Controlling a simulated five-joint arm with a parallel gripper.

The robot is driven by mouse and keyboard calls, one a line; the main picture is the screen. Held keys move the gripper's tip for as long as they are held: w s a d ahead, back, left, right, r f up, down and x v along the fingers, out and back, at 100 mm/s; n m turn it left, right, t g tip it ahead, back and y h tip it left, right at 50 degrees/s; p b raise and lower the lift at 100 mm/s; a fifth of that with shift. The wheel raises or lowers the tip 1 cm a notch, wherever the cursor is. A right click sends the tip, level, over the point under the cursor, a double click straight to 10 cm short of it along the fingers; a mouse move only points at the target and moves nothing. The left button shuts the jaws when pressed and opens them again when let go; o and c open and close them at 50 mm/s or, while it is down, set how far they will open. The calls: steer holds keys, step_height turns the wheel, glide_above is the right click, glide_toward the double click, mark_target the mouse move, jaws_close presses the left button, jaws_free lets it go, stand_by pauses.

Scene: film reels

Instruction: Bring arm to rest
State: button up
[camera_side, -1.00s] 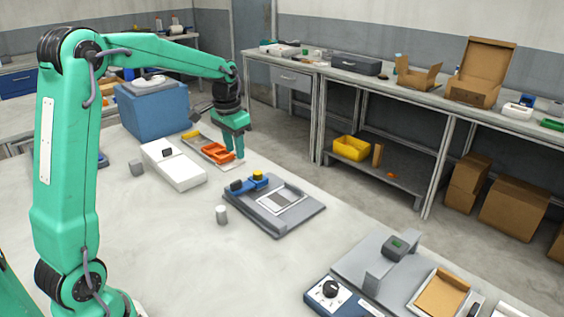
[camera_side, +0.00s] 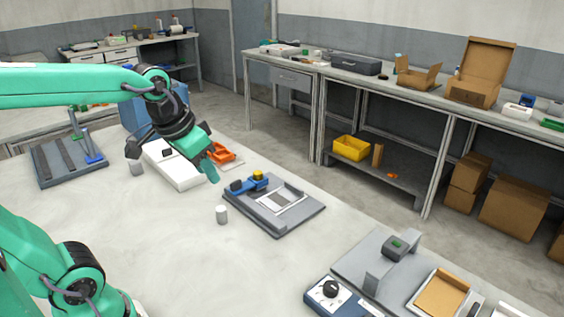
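My gripper (camera_side: 211,170) is at the end of my green arm, above the table between the white box (camera_side: 178,168) and the grey fixture plate (camera_side: 272,208). It is tilted, with its fingers pointing down and to the right. The fingers look close together from this side, and I see nothing held. I cannot tell whether they are open or shut. An orange tray (camera_side: 222,153) is just behind the gripper and partly hidden by it.
A grey rack with blue parts (camera_side: 72,163) is at left. A device with a knob (camera_side: 333,291) is at front right. The table's middle front is clear.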

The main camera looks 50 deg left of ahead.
steer(key=s+d+f+t, duration=0.1)
steer(key=s+d+f, duration=0.1)
steer(key=s, duration=0.3)
steer(key=shift+s+d, duration=0.25)
steer(key=shift+s, duration=0.05)
stand_by(1.4)
